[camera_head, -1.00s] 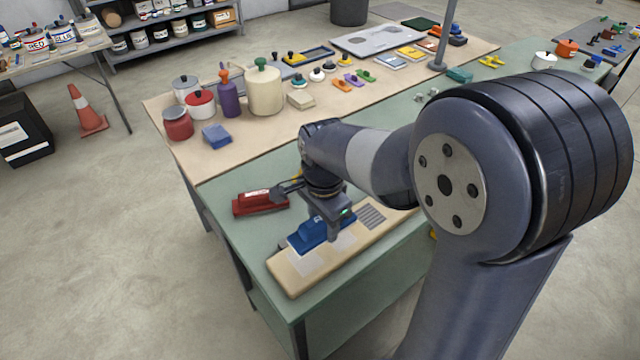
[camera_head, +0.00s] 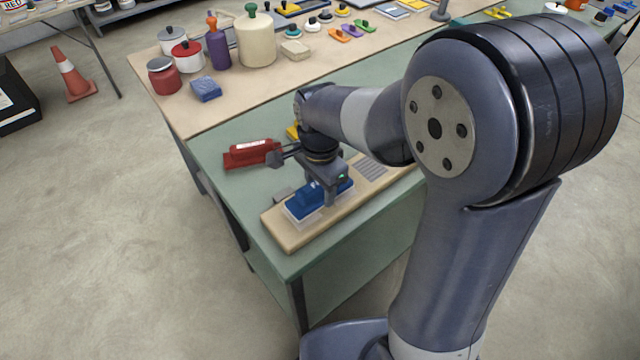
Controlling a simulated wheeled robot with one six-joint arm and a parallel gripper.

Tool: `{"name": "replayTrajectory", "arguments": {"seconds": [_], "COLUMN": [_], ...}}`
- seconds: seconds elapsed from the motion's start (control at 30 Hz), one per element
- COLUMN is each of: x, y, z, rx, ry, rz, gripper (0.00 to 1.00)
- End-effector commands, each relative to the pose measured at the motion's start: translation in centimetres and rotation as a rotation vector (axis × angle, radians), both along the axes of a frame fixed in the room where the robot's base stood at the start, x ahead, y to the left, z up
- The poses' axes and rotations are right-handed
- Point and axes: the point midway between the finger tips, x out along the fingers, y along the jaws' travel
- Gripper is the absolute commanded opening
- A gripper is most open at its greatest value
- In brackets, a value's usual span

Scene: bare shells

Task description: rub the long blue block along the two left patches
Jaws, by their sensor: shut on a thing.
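The long blue block (camera_head: 308,203) lies low over the left part of a tan board (camera_head: 284,241) on the green table. My gripper (camera_head: 330,196) points down and is shut on the block's upper part. A pale patch (camera_head: 294,220) shows as a thin edge around the block's lower left side; the block hides most of it. A second left patch cannot be made out under the block and gripper. A grey striped patch (camera_head: 370,169) lies uncovered further right on the board. Whether the block touches the surface is hard to tell.
A red block-like tool (camera_head: 250,154) lies left of my gripper, close to it. A yellow thing (camera_head: 292,132) is partly hidden behind my wrist. Jars, bottles and a blue sponge (camera_head: 205,88) stand on the beige area behind. Green tabletop (camera_head: 222,130) is free at the left.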

Motion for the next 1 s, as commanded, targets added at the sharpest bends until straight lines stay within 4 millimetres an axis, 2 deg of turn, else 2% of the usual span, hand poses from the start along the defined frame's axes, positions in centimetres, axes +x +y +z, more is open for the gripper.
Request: {"name": "replayTrajectory", "arguments": {"seconds": [1.0], "x": [0.00], "y": [0.00], "z": [-0.68], "rx": [0.000], "ry": [0.000], "rz": [0.000], "gripper": [0.27]}}
